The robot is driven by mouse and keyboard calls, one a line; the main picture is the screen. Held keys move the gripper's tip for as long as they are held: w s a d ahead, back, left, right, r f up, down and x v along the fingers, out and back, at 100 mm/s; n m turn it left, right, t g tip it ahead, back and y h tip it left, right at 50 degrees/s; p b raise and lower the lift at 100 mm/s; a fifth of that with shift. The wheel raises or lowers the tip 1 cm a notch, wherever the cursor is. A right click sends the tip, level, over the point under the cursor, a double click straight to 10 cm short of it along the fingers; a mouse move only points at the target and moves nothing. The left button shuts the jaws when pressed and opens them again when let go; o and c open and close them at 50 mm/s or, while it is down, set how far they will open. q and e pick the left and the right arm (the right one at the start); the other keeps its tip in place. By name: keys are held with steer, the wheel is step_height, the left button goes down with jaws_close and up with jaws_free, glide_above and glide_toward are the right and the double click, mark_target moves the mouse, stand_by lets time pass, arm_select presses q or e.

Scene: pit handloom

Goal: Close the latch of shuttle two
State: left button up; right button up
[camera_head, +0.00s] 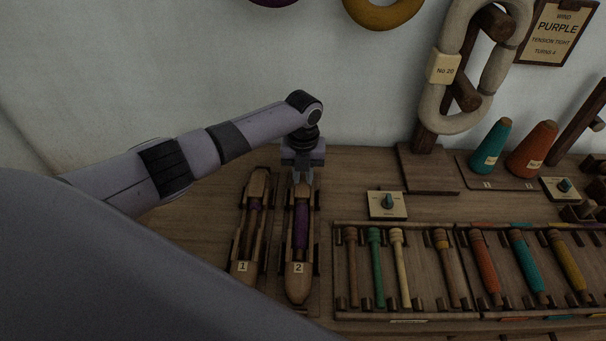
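Shuttle two (299,281) is a wooden boat-shaped shuttle with a label "2", lying lengthwise in a holder on the bench. A purple bobbin (301,226) lies in its slot. My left gripper (303,178) points down over the far end of shuttle two. Its fingers look a little apart, but whether they hold anything is too small to tell. The latch of shuttle two cannot be made out; the gripper covers that far end. Shuttle one (243,268) lies just left, with a dark bobbin. My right gripper is not in view.
A wooden rack (420,315) holds several coloured bobbins. Teal (491,147) and orange (531,147) cones and a skein stand (430,170) are at the back right. A wall closes the back.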

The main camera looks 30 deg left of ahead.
mark_target(303, 179)
arm_select(q)
step_height(303, 179, up, 7)
steer(key=shift+r+p, duration=0.1)
steer(key=shift+p, duration=0.35)
stand_by(0.3)
